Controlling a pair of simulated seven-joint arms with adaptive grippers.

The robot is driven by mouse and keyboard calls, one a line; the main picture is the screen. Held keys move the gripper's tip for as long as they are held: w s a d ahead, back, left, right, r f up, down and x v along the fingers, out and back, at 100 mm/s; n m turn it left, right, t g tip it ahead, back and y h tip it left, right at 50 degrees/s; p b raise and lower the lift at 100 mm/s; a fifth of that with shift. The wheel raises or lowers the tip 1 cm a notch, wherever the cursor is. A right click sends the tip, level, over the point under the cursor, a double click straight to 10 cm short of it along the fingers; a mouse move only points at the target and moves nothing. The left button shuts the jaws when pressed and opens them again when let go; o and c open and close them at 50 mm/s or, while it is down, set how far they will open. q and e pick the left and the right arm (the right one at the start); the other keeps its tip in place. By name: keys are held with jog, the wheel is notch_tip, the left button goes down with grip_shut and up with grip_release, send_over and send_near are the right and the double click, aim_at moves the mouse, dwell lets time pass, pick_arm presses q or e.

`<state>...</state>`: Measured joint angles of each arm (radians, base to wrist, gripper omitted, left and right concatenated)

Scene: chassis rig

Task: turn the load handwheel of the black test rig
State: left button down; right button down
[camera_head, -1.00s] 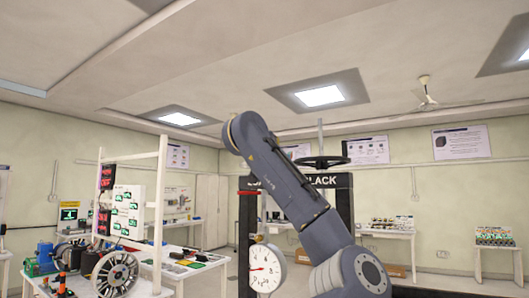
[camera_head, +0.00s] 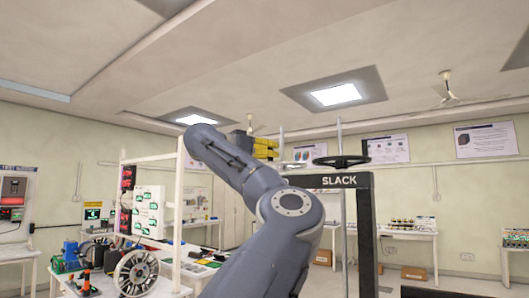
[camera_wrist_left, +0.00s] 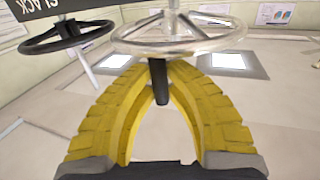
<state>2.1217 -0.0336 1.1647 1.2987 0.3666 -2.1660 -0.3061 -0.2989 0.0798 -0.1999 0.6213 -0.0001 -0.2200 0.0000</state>
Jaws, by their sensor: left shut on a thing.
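The black test rig (camera_head: 363,230) stands right of centre in the head view, its top bar marked SLACK. A black handwheel (camera_head: 342,161) lies flat above that bar; it also shows at upper left in the left wrist view (camera_wrist_left: 66,37). My right gripper is not in view.
A bench at left holds a white frame with a circuit panel (camera_head: 149,212) and a spoked wheel (camera_head: 136,273). Tables with small equipment (camera_head: 408,224) stand along the back wall.

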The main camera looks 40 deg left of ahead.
pick_arm(q)
jog(key=shift+a, duration=0.1)
dwell(0.4)
jog(key=c, duration=1.4)
grip_release()
jog(key=shift+o, duration=0.2)
jog(key=v, duration=1.2)
jog(key=shift+a, duration=0.1)
